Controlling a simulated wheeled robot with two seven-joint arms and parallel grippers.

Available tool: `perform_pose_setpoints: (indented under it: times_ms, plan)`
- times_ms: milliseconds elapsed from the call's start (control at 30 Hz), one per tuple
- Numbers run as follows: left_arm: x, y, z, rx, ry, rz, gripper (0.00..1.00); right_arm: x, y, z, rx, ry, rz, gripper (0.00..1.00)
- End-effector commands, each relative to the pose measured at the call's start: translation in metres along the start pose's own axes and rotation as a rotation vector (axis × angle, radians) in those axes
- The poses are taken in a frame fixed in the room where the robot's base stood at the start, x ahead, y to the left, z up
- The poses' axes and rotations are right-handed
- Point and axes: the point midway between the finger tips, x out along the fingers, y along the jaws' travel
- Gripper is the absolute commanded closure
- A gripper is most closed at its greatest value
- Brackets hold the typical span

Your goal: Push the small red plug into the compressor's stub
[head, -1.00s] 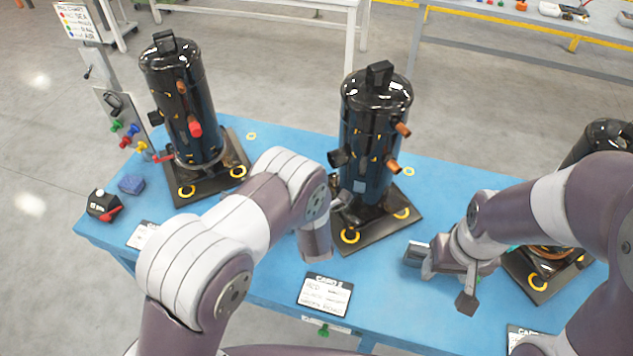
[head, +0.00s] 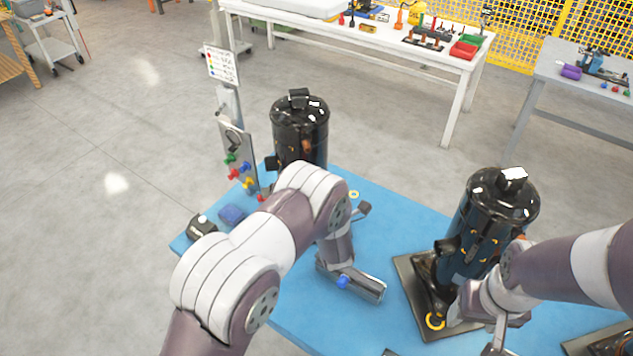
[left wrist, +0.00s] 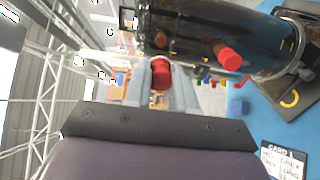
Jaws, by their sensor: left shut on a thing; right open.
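In the left wrist view my left gripper (left wrist: 160,88) is shut on a small red plug (left wrist: 160,73). Just beyond the plug is the dark compressor (left wrist: 205,22), with an open copper stub (left wrist: 159,40) close to the plug's far end; I cannot tell whether they touch. A second red plug (left wrist: 229,57) sits in another stub, apart from my fingers. In the head view this left compressor (head: 300,125) is partly hidden behind my left arm, as are my left fingertips. My right gripper (head: 478,325) is open beside the middle compressor (head: 490,220).
The blue table (head: 380,240) carries the compressors. A panel (head: 238,155) with coloured plugs stands at its left, near a black box (head: 201,227) and a blue block (head: 231,214). A white workbench (head: 390,42) with parts stands behind, across open floor.

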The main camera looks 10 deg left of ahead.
Motion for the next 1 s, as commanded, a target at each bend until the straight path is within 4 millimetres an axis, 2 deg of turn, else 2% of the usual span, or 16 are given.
perform_pose_setpoints:
  times_ms: [67,500,700,1000]
  plan:
    - [0.002,-0.004,-0.001,-0.001,0.001,0.001,1.0,0.009,0.0,0.001,0.0,0.0,0.0,0.39]
    - [0.051,-0.004,-0.001,-0.002,0.002,0.0,1.0,0.04,0.0,0.005,0.0,0.0,0.0,0.39]
    - [0.058,-0.001,-0.001,0.0,0.0,0.0,1.0,0.042,0.0,0.005,0.0,0.0,0.0,0.39]
    - [0.058,0.0,-0.001,0.0,0.0,0.0,1.0,0.042,0.0,0.005,0.0,0.0,0.0,0.39]
